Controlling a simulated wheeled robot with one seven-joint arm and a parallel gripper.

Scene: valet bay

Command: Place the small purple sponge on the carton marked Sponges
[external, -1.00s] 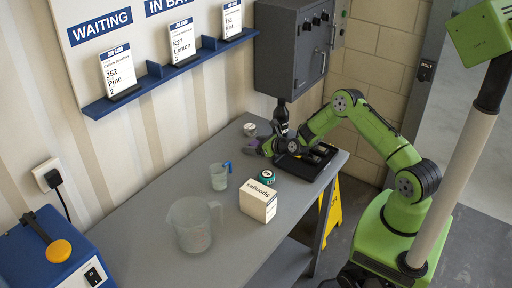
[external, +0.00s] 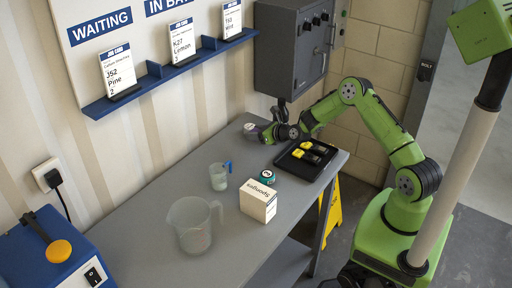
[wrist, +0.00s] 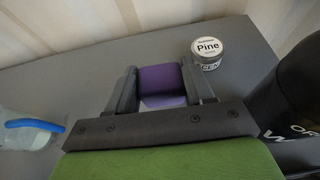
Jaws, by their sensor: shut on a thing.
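In the wrist view the small purple sponge (wrist: 161,85) sits between the two fingers of my gripper (wrist: 163,84), which is shut on it. In the external view my gripper (external: 256,131) is at the far end of the bench, left of the black tray; the sponge cannot be made out there. The white carton marked Sponges (external: 258,204) stands upright on the bench, nearer the camera than my gripper. Its flat top looks bare.
The black tray (external: 329,164) holds yellow and dark items.

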